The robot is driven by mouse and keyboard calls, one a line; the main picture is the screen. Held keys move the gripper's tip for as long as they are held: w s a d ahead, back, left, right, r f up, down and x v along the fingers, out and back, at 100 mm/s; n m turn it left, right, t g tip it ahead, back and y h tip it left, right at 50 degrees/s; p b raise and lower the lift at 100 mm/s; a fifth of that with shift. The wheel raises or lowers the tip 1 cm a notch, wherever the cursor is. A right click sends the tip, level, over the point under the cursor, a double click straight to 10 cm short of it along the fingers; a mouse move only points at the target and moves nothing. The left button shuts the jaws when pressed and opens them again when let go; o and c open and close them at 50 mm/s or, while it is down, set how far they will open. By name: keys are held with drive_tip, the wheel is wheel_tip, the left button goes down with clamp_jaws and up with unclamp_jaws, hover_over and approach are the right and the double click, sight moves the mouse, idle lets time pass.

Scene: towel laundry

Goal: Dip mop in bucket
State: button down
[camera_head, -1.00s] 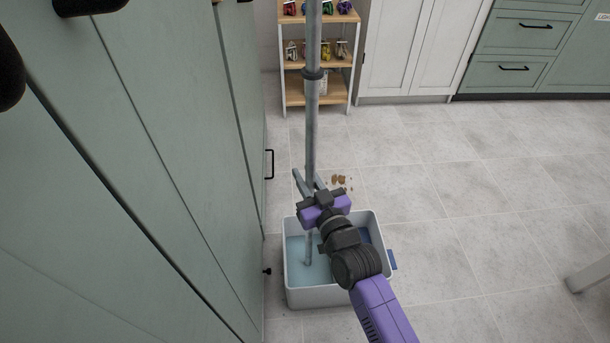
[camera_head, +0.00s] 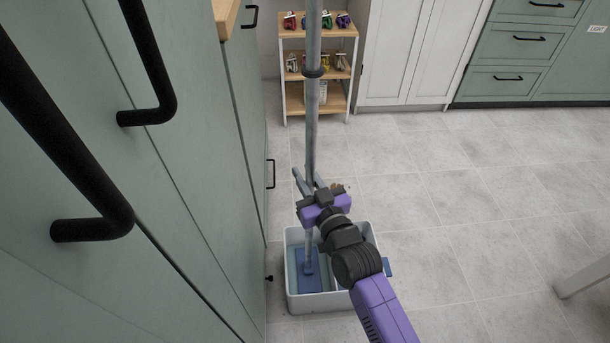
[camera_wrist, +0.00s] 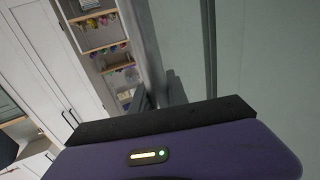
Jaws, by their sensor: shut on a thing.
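The mop's long grey pole (camera_head: 312,130) stands nearly upright. Its blue flat head (camera_head: 308,284) shows inside the left part of the bucket. The bucket (camera_head: 289,262) is a pale grey rectangular tub on the floor, with bluish water in it. My gripper (camera_head: 311,184) is shut on the pole, above the far side of the bucket. My purple and black arm hides part of the bucket's right side. In the wrist view the pole (camera_wrist: 141,40) rises beyond the gripper body. How deep the head sits in the water is unclear.
Green cabinets (camera_head: 190,200) with black handles (camera_head: 95,170) stand close on the left. A small shelf (camera_head: 317,95) with several items is at the back. A pale furniture leg (camera_head: 582,276) is at the right. The tiled floor (camera_head: 470,200) between is clear.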

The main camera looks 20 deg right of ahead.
wheel_tip(320, 180, up, 16)
drive_tip(key=p, duration=1.3)
